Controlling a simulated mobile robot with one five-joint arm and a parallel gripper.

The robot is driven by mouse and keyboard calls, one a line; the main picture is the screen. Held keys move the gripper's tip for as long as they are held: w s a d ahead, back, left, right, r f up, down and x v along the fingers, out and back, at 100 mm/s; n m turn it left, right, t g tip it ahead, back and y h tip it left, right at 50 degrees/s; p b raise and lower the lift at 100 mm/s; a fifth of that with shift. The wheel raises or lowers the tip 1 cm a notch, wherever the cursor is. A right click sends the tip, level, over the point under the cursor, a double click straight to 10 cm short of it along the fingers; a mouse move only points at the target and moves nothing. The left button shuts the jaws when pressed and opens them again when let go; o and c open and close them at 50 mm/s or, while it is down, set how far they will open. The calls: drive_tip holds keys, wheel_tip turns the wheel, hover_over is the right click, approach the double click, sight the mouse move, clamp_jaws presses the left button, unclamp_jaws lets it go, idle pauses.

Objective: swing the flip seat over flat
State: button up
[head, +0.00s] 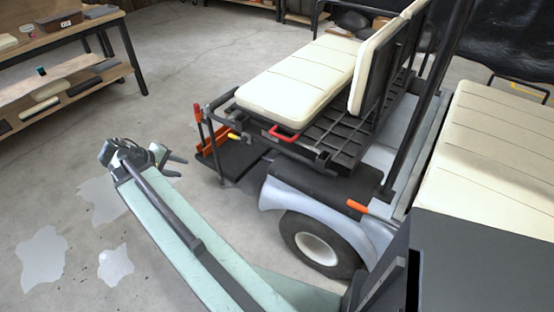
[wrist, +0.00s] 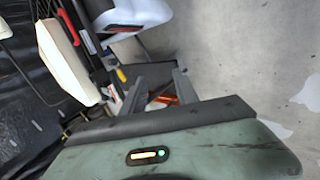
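The flip seat's cream cushion (head: 298,82) lies about level over a black slatted frame at the rear of the cart. A red grab handle (head: 284,132) is at its near edge. A cream backrest pad (head: 378,58) stands tilted upright beside it. In the wrist view a cream pad (wrist: 66,60) and the red handle (wrist: 69,26) show at upper left. My gripper (head: 179,165) is left of the cart, apart from the seat and handle. Its two fingers are spread with nothing between them, as the wrist view (wrist: 158,86) also shows.
A yellow-tipped lever (head: 234,136), a red-topped post (head: 197,113) and an orange part (head: 215,139) stand by a black footboard near my gripper. A workbench (head: 62,70) is at upper left. The floor between is clear.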

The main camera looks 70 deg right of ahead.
drive_tip(key=s+d+f+m+g+h+b, duration=0.1)
drive_tip(key=s+d+f+g+h+b, duration=0.1)
drive_tip(key=s+d+b, duration=0.45)
drive_tip(key=s+d+f+m+g+h+b, duration=0.1)
drive_tip(key=s+d+f+g, duration=0.2)
drive_tip(key=d, duration=0.6)
drive_tip(key=g+h+b, duration=0.2)
drive_tip(key=b, duration=0.2)
approach(279, 137)
drive_tip(key=d, duration=0.1)
drive_tip(key=shift+m, duration=0.4)
drive_tip(key=x, duration=0.4)
drive_tip(key=b+x, duration=0.1)
drive_tip(key=x, duration=0.3)
drive_tip(key=shift+s+f+b, duration=0.2)
drive_tip(key=shift+s+b, duration=0.1)
drive_tip(key=shift+s, duration=0.1)
clamp_jaws()
